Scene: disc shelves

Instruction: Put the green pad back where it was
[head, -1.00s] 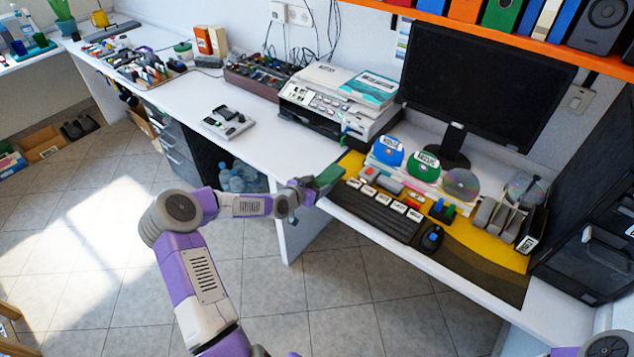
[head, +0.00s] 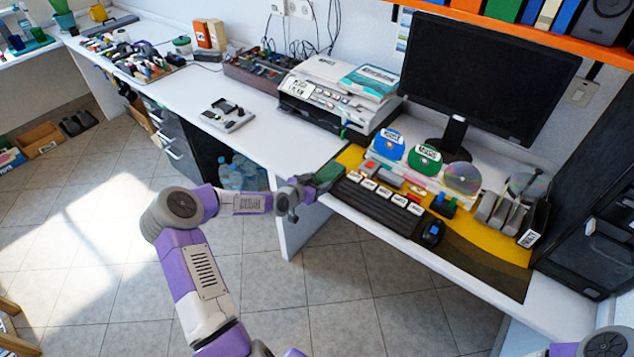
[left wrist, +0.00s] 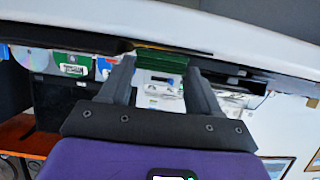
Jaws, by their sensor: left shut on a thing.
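The green pad (head: 328,173) is at the left end of the yellow-and-dark desk mat (head: 483,238), by the desk's front edge. My left gripper (head: 310,186) reaches in from the left and is shut on the pad. In the left wrist view the pad (left wrist: 160,68) shows as a dark green block between the two fingertips, close under a pale edge. I cannot tell whether the pad touches the desk or the mat. My right gripper is out of view.
A black keyboard (head: 376,208) with labelled blocks lies right of the pad. Labelled discs (head: 425,158) stand behind it, before a monitor (head: 485,72). A printer (head: 335,92) stands behind left.

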